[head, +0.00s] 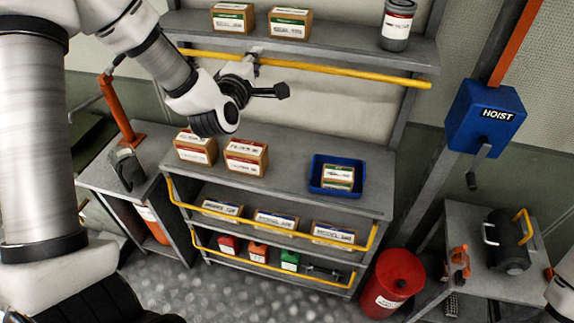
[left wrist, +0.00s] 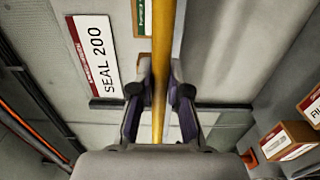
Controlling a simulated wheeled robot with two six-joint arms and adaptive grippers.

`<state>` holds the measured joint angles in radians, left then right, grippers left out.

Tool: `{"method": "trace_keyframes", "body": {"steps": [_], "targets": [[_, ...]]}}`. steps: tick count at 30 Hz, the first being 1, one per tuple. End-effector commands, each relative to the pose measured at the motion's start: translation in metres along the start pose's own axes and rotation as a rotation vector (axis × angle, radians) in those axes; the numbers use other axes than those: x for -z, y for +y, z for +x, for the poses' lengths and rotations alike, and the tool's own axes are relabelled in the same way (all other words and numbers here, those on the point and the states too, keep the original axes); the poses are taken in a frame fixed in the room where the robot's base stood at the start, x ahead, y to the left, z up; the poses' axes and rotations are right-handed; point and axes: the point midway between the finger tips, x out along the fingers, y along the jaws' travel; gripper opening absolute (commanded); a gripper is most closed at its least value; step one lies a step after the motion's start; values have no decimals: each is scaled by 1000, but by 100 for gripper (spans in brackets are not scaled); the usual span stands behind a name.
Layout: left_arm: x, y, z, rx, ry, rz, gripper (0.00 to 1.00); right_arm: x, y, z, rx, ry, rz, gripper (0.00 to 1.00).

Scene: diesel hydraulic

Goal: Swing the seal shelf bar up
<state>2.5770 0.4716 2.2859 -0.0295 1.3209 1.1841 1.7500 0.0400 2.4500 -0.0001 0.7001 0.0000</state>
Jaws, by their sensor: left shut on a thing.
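The yellow seal shelf bar (head: 345,72) runs along the front of the upper shelf (head: 320,47), level with or slightly below its edge. Its left part passes behind my left arm and hand. My left gripper (head: 252,60) is shut on the bar, left of its middle. In the left wrist view the bar (left wrist: 159,60) runs up the picture between the two fingers (left wrist: 160,90), which sit close on either side of it. A "SEAL 200" label (left wrist: 97,62) shows beside the bar there. My right gripper is out of view.
Boxes (head: 289,22) and a grey can (head: 397,24) stand on the upper shelf. Boxes (head: 246,157) and a blue bin (head: 335,176) are on the shelf below. Lower shelves have yellow bars (head: 270,233). A blue hoist box (head: 486,115) and a red drum (head: 394,285) stand right.

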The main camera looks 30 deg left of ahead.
Motion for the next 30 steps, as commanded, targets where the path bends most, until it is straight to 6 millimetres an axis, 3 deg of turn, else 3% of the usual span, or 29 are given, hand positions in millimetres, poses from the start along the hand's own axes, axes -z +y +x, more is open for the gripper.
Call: {"method": "trace_keyframes", "body": {"steps": [8, 21, 30], "targets": [[0, 4, 2, -4, 0, 0, 6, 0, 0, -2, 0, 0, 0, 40], [0, 33, 20, -5, 1, 0, 6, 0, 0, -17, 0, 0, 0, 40], [0, 34, 22, -4, 1, 0, 6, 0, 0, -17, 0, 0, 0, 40]]}}
